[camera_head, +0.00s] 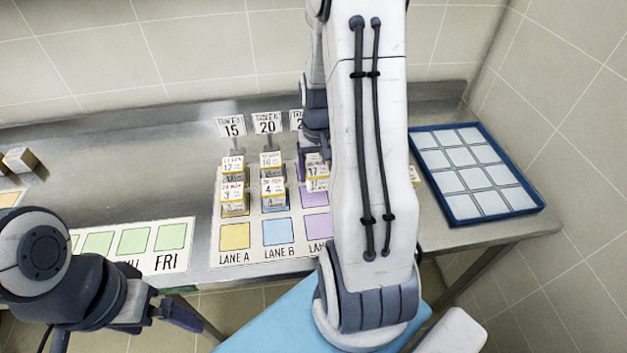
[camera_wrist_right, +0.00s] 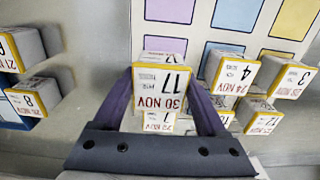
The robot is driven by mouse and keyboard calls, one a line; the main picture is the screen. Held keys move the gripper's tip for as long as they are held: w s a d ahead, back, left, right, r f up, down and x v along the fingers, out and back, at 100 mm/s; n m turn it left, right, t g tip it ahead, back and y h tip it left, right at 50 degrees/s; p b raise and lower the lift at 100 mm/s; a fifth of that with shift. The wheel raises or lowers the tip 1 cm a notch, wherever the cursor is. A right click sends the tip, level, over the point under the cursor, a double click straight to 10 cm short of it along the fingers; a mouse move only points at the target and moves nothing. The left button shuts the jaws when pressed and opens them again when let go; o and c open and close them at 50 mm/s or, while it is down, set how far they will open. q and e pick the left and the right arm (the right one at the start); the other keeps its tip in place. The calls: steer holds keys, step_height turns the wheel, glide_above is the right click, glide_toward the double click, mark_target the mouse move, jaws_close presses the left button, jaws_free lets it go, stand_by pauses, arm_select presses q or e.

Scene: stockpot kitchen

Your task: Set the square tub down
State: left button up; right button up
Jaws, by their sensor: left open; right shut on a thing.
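My right gripper (camera_wrist_right: 162,98) is shut on a pale square tub (camera_wrist_right: 162,80) whose yellow-edged label reads 30 NOV and 17. In the head view the tub (camera_head: 317,171) shows beside my right arm, over the purple lane right of Lane B. Another label shows just below it in the wrist view; I cannot tell whether the held tub touches anything beneath. My right arm hides much of this lane in the head view. My left gripper (camera_head: 182,316) is open and empty at the lower left, in front of the counter.
Tubs stand in Lane A (camera_head: 233,196) and Lane B (camera_head: 272,192), close beside the held tub. Empty yellow (camera_head: 235,236) and blue (camera_head: 278,231) squares lie at the near ends. A blue-rimmed tray (camera_head: 447,203) is at right. More tubs (camera_wrist_right: 25,97) show at left in the wrist view.

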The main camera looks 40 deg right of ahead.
mark_target(314, 183)
steer(key=shift+w+a+f, duration=0.2)
steer(key=shift+w+a, duration=0.05)
steer(key=shift+f, duration=0.3)
step_height(314, 183, down, 3)
steer(key=shift+f, duration=0.15)
steer(key=shift+f, duration=0.15)
steer(key=o, duration=1.4)
steer(key=shift+o, duration=0.2)
